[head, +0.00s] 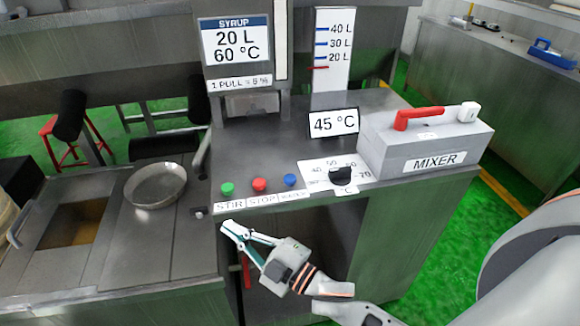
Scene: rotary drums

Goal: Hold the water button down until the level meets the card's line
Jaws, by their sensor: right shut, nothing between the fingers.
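The syrup card (236,42) reads 20 L and 60 °C. The level scale (333,45) stands to its right, marked 20, 30 and 40 L. Its red pointer (317,68) sits a little below the 20 L mark. The blue button (290,179) is at the right of the button row on the counter's front edge; its label is too small to read surely. My right gripper (227,229) is shut and empty, in front of the counter and below the STIR label, apart from the buttons. My left gripper is out of view.
Green STIR (227,188) and red STOP (259,184) buttons sit left of the blue one. A black knob (340,175) and the grey MIXER box (425,145) are to the right. A display (334,122) reads 45 °C. A round pan (155,186) lies left.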

